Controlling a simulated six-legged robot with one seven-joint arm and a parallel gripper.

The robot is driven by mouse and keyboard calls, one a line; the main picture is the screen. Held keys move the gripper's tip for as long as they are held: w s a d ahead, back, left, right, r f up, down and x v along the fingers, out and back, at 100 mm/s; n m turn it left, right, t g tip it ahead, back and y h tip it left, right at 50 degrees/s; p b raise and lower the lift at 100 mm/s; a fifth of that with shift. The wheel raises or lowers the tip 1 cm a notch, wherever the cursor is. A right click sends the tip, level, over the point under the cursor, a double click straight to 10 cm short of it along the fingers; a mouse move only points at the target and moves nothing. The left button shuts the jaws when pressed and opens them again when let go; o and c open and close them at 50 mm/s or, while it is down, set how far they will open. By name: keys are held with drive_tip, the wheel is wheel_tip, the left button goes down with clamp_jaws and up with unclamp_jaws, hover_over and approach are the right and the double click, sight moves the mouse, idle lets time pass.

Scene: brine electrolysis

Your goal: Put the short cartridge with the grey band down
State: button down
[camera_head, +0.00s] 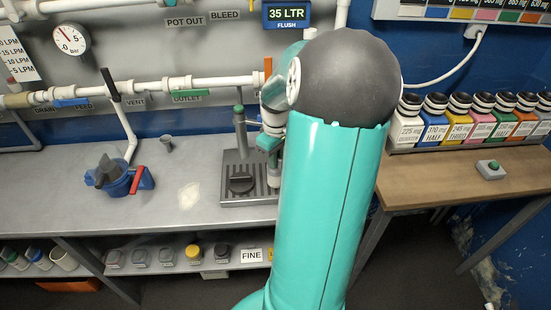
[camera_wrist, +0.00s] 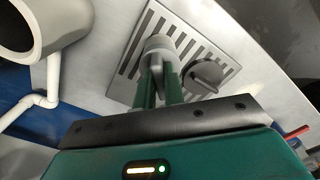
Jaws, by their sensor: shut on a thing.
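My gripper (camera_wrist: 160,75) points down over a slotted grey plate (camera_wrist: 126,69) and has its green fingers shut on a pale, short cylinder, the cartridge (camera_wrist: 158,44). A grey band on it cannot be made out clearly. In the head view the cartridge (camera_head: 273,174) shows as a pale upright piece at the right part of the slotted plate (camera_head: 232,160), just left of my teal arm. My arm hides part of it and most of my gripper. Whether its lower end touches the plate cannot be told.
A dark round knob (camera_head: 241,182) sits on the plate beside the cartridge; a grey post (camera_head: 240,130) rises behind. A blue fitting with a red handle (camera_head: 120,178) stands left on the metal bench. White pipes (camera_head: 140,87) run above. Coloured bottles (camera_head: 470,120) line the right table.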

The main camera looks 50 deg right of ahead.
drive_tip(key=shift+f, duration=0.25)
drive_tip(key=shift+f, duration=0.1)
drive_tip(key=c, duration=1.5)
unclamp_jaws()
wheel_tip(320, 180, up, 12)
drive_tip(key=w+a+r+t+h, duration=0.1)
drive_tip(key=w+a+r, duration=0.1)
drive_tip(key=a, duration=0.8)
drive_tip(key=w+a+r+t+h, duration=0.1)
drive_tip(key=w+a+r, duration=0.15)
drive_tip(key=a, duration=0.75)
drive_tip(key=s+a+t+y, duration=0.2)
drive_tip(key=s+a, duration=0.5)
drive_tip(key=a, duration=0.9)
drive_tip(key=shift+s+r+n+t, duration=0.2)
drive_tip(key=shift+n+t, duration=0.2)
drive_tip(key=shift+t, duration=0.4)
